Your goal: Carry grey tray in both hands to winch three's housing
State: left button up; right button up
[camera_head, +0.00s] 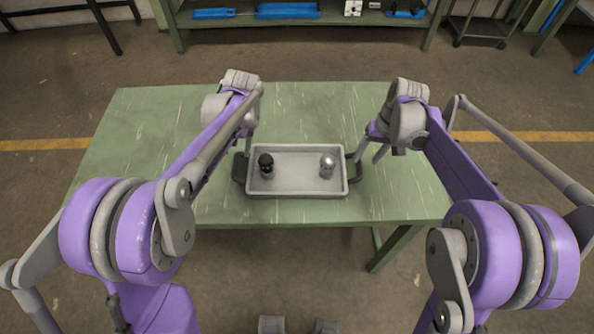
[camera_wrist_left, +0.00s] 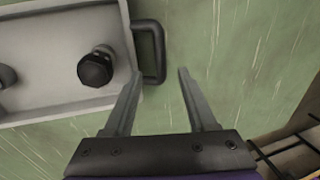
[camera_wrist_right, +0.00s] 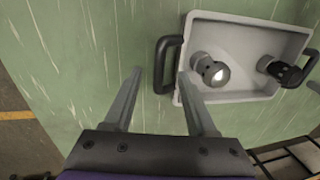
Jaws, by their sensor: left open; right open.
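The grey tray (camera_head: 297,178) sits on the green table, with a black handle at each end. In it stand a black-topped piece (camera_head: 266,166) at left and a silver piece (camera_head: 327,166) at right. My left gripper (camera_head: 248,150) is open and empty above the left handle (camera_head: 240,169). In the left wrist view that handle (camera_wrist_left: 159,50) shows between and just beyond the fingertips. My right gripper (camera_head: 369,156) is open and empty by the right handle (camera_head: 353,168). In the right wrist view this handle (camera_wrist_right: 160,64) lies between the fingertips. I cannot make out winch three's housing.
The green table (camera_head: 150,125) is bare around the tray. Behind it, across open floor with a yellow line (camera_head: 40,145), stands a bench (camera_head: 300,18) with blue parts (camera_head: 287,10) on it. A dark cart (camera_head: 478,30) stands at the back right.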

aim_at(236, 161)
pick_arm(q)
jog(key=x, duration=0.7)
jog(key=shift+f, duration=0.15)
pick_arm(e)
jog(key=f, duration=0.3)
jog(key=a+f, duration=0.1)
jog(key=f, duration=0.3)
jog(key=shift+a, duration=0.2)
pick_arm(q)
grip_shut()
pick_arm(e)
grip_shut()
